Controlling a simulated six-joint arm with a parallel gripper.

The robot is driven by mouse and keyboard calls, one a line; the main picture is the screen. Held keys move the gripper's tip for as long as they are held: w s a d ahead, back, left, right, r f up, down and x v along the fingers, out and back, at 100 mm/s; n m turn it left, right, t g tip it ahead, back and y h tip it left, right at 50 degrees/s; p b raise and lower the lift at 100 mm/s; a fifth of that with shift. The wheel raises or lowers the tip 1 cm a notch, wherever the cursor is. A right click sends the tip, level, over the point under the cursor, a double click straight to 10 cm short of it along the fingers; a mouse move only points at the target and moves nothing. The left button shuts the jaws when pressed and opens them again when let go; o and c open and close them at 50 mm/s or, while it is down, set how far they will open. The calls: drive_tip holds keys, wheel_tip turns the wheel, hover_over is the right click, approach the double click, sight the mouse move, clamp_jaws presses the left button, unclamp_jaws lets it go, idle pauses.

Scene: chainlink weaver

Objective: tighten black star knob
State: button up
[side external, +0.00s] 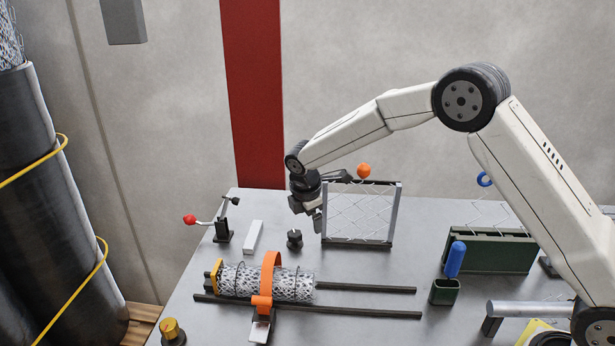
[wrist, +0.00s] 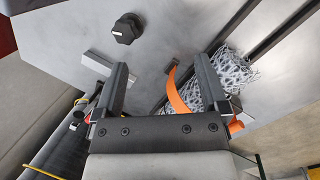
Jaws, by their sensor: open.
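The black star knob (side external: 294,239) stands on the grey table, left of my gripper (side external: 312,212) in the side view. In the wrist view the knob (wrist: 127,28) shows from above, with a small pale mark on its top. It lies beyond the left fingertip, apart from it and outside the space between the fingers. My gripper (wrist: 163,66) is open and empty, above the table. The knob's underside and what it screws into are hidden.
A framed chain-link panel (side external: 360,213) stands close right of the gripper. A mesh roll (side external: 290,284) with an orange strap (side external: 268,270) lies in front on dark rails. A white block (side external: 253,236) and a red-tipped toggle clamp (side external: 222,230) are left of the knob.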

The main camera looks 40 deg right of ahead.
sight(294, 232)
drive_tip(key=w+a+f+n+h, duration=0.1)
drive_tip(key=w+f+n, duration=0.2)
drive_tip(key=w+n, duration=0.3)
drive_tip(key=shift+w+a+f+h, duration=0.2)
drive_tip(key=shift+w+a+h, duration=0.1)
drive_tip(key=shift+w, duration=0.3)
drive_tip(key=shift+d+f, duration=0.1)
drive_tip(key=shift+x, duration=3.8)
clamp_jaws()
drive_tip(key=shift+m, duration=0.5)
drive_tip(key=shift+w+m+g, duration=0.1)
drive_tip(key=shift+m+g, duration=1)
drive_tip(key=shift+m, duration=1.6)
